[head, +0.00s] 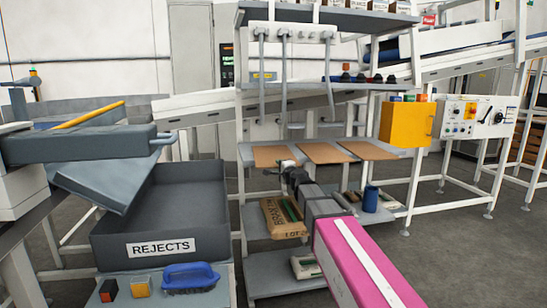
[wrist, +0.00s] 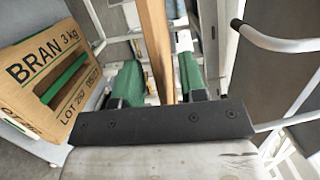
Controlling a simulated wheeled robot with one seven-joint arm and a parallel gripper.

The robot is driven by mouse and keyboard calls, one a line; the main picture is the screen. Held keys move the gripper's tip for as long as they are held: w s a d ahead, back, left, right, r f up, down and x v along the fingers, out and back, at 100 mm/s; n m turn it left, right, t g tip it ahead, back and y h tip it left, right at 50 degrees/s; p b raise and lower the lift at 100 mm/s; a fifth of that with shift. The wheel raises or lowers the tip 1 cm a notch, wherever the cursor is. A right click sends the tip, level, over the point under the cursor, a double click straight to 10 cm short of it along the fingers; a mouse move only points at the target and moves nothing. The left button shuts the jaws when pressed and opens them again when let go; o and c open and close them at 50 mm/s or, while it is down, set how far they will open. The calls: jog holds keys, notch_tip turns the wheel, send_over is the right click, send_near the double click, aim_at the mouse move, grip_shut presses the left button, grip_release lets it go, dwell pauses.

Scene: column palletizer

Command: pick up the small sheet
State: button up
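Three flat brown cardboard sheets lie side by side on the shelf in the head view: a left sheet (head: 268,155), a middle sheet (head: 325,153) and a right sheet (head: 369,150). I cannot tell for sure which is the small one. My gripper (head: 287,168) is at the front edge of the shelf, by the left and middle sheets. In the wrist view my gripper (wrist: 162,78) has its green fingers apart. A thin brown sheet edge (wrist: 157,40) stands between them, with a gap at the left finger. Its far part is out of sight.
A brown BRAN bag (head: 283,220) lies on the shelf below, close to my arm; it also shows in the wrist view (wrist: 48,80). A blue cup (head: 370,199) stands right on that shelf. A dark REJECTS bin (head: 165,215) is left. White pipes (wrist: 285,43) are close on the right.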

jog(key=x, duration=0.2)
jog(key=shift+w+a, duration=0.2)
jog(key=shift+w, duration=0.15)
jog(key=shift+s, duration=0.1)
grip_shut()
jog(key=shift+r, duration=0.1)
